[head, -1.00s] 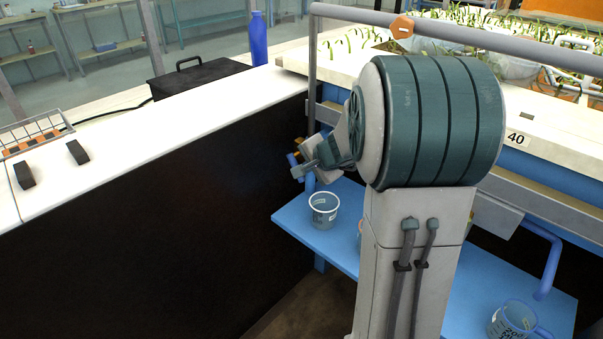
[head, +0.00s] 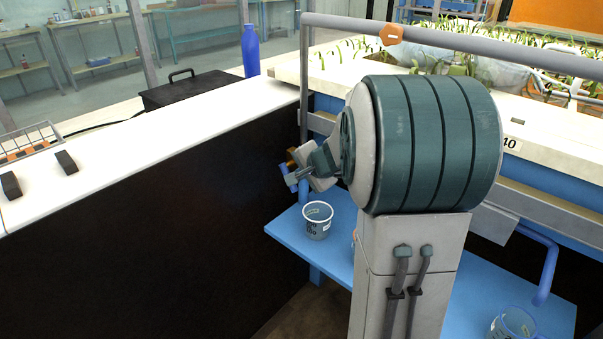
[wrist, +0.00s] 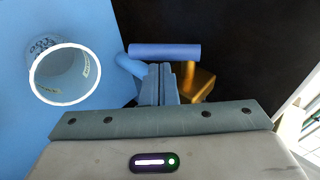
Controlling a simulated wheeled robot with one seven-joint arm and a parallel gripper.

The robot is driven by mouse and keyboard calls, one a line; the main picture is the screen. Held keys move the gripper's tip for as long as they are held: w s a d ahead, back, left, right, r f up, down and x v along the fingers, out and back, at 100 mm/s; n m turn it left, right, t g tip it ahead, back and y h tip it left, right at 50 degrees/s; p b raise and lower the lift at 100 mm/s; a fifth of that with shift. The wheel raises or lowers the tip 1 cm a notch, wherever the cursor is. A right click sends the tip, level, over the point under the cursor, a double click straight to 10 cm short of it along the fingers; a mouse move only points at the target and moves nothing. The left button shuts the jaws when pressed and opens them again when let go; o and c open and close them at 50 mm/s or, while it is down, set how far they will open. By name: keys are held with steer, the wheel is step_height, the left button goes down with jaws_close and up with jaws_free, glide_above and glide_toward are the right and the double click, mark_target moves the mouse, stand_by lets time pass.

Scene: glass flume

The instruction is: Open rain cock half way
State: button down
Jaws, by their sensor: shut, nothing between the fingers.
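The rain cock shows in the wrist view as a brass body (wrist: 199,84) with a blue bar (wrist: 165,50) lying crosswise beyond my fingertips. In the head view its brass part (head: 291,160) peeks out behind my gripper, beside a blue end (head: 283,170). My gripper (wrist: 160,72) is shut and empty, its fingers together beside the brass body and just short of the bar. I cannot tell whether they touch it. In the head view my gripper (head: 297,180) partly hides the cock, so its exact angle is unclear.
A clear measuring cup (head: 317,222) stands on the blue shelf (head: 285,240) below the cock. Another cup (head: 512,325) stands at the lower right. A black-sided bench with a white top (head: 150,150) bounds the left. A grey rail (head: 350,22) runs above the planted flume.

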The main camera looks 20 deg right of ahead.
steer(key=s+d+r+p, duration=0.2)
steer(key=s+d+r, duration=0.3)
steer(key=s+r, duration=0.4)
steer(key=s+a+f+n+g+h+b, duration=0.1)
steer(key=s+a+f+n+g+h, duration=0.2)
steer(key=f, duration=0.4)
steer(key=s+a+f+n+g+h+b, duration=0.1)
steer(key=a+f+n+g, duration=0.3)
steer(key=f+n, duration=0.25)
steer(key=s+a+f+n+g+h+b, duration=0.1)
steer(key=s+a+f+n+g, duration=0.2)
steer(key=f, duration=0.4)
steer(key=w+a+r+n+t+h+b, duration=0.2)
steer(key=w+a+r+n+t+h, duration=0.5)
steer(key=w+a+n+t+h, duration=0.55)
steer(key=w+d+n+g+y+b, duration=0.2)
steer(key=w+d+b, duration=0.1)
steer(key=d, duration=0.8)
steer(key=shift+w+d+b, duration=0.3)
steer(key=shift+w, duration=0.55)
